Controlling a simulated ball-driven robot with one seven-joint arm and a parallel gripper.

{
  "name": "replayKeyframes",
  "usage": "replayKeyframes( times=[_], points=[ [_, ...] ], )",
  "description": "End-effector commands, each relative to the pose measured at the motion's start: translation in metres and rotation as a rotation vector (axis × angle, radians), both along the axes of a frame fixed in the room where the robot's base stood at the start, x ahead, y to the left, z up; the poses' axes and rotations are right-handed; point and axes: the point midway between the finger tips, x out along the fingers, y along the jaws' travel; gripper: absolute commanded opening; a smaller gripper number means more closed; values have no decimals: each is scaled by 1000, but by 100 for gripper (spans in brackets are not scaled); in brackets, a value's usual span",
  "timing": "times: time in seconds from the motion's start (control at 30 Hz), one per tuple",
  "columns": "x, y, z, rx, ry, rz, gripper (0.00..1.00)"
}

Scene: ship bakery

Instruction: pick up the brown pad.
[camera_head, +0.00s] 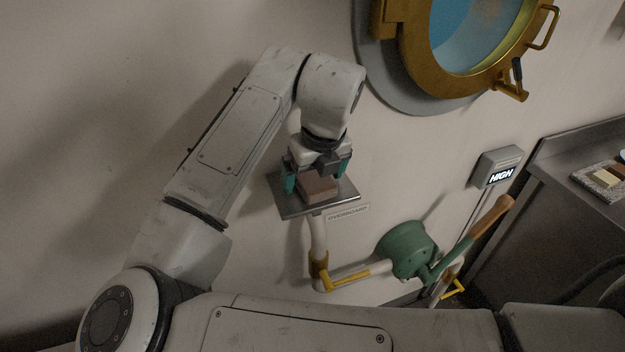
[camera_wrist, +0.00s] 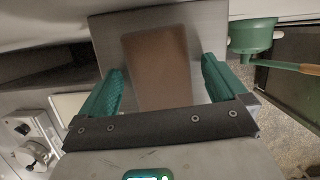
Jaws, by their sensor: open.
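The brown pad (camera_head: 318,187) is a small brown block lying on a square metal plate (camera_head: 290,208) fixed by the wall. In the wrist view the pad (camera_wrist: 156,62) lies lengthwise on the grey plate (camera_wrist: 107,38). My gripper (camera_head: 318,180) is over the plate with its teal fingers apart, one on each side of the pad. In the wrist view my gripper (camera_wrist: 160,88) shows gaps between both fingers and the pad. The near end of the pad is hidden behind the gripper's dark crossbar.
A white pipe (camera_head: 318,240) runs below the plate, beside an "OVERBOARD" label (camera_head: 348,213). A green pump (camera_head: 408,250) with a wooden handle (camera_head: 487,227) is to the right. A "HIGH" sign box (camera_head: 498,167), a brass porthole (camera_head: 420,50) and a metal counter (camera_head: 580,155) are farther right.

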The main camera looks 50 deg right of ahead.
Motion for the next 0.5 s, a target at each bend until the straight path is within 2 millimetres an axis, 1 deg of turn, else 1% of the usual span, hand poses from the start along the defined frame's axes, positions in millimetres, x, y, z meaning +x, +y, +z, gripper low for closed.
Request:
replayKeyframes(
  times=[0.23,0.5],
  points=[
    [0,0,-3,0,0,0,98],
    [0,0,-3,0,0,0,72]
  ],
)
